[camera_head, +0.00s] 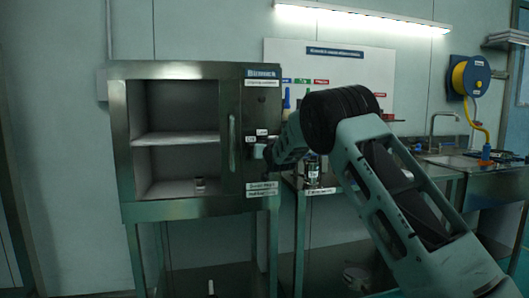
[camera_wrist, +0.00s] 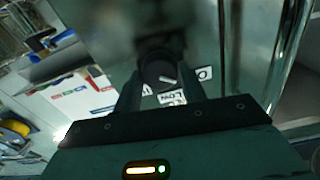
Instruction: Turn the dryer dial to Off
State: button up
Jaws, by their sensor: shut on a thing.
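The dryer (camera_head: 117,150) is a metal cabinet at the left with an open compartment and a dark control panel (camera_head: 262,105) on its right. My gripper (camera_head: 262,151) is at this panel, just below the small Off and Low labels, and hides the dial in the head view. In the wrist view the dark round dial (camera_wrist: 155,69) sits between the fingertips of my gripper (camera_wrist: 162,80), which is shut on it. A white mark on the dial slants between the label starting with O (camera_wrist: 204,73) and the Low label (camera_wrist: 172,98).
A small container (camera_head: 200,184) stands on the dryer's lower floor. The dryer's vertical handle (camera_head: 232,143) is just left of the panel. A bench with a bottle (camera_head: 313,170) lies right of the dryer, partly behind my arm. A sink (camera_head: 470,160) and hose reel (camera_head: 470,77) are farther right.

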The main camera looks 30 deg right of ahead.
jog(key=shift+a+f+n, duration=0.1)
jog(key=shift+n, duration=0.5)
jog(key=o, duration=1)
jog(key=b+v, duration=0.2)
jog(key=v, duration=1.5)
jog(key=shift+s, duration=0.25)
